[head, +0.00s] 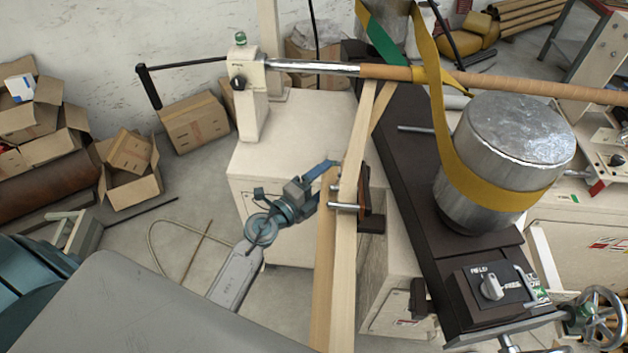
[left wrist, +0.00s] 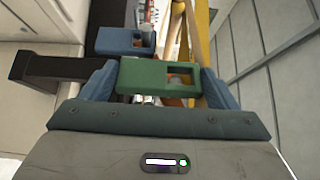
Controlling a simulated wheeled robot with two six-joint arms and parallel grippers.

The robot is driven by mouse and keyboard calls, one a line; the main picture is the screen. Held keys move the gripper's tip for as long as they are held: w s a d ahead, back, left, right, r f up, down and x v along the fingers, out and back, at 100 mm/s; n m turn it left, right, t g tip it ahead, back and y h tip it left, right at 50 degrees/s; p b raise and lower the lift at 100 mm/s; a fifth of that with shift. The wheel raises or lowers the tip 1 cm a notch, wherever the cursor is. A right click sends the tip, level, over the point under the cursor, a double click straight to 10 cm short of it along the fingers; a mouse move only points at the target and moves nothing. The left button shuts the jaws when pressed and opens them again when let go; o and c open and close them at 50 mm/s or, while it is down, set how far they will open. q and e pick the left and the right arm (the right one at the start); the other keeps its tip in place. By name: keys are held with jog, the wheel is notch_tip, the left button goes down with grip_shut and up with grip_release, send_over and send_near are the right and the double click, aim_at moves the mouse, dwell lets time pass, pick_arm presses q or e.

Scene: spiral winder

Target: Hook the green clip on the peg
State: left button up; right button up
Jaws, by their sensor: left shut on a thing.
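My left gripper (head: 322,186) is at the upright wooden bars, left of the dark machine bed. In the left wrist view its two blue-grey fingers (left wrist: 157,85) are shut on the green clip (left wrist: 158,77), a block with a square window at its right. The clip is not clearly visible in the head view. A short metal peg (head: 345,207) sticks out across the wooden bar just below the gripper. Another metal peg (head: 415,129) juts left from the dark bed. I cannot tell which peg is meant. My right gripper is not in view.
A blue clip (left wrist: 125,40) lies just beyond the green one. Cardboard boxes (head: 195,122) stand on the floor at left.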

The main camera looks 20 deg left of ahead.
pick_arm(q)
jog(key=d, duration=0.2)
jog(key=w+d, duration=0.1)
jog(key=d, duration=0.1)
jog(key=shift+w+f, duration=0.1)
jog(key=shift+f, duration=0.3)
dwell(0.7)
jog(key=o, duration=0.9)
jog(key=b+v, duration=0.2)
jog(key=v, duration=0.8)
jog(key=shift+s+a, duration=0.15)
jog(key=shift+s, duration=0.25)
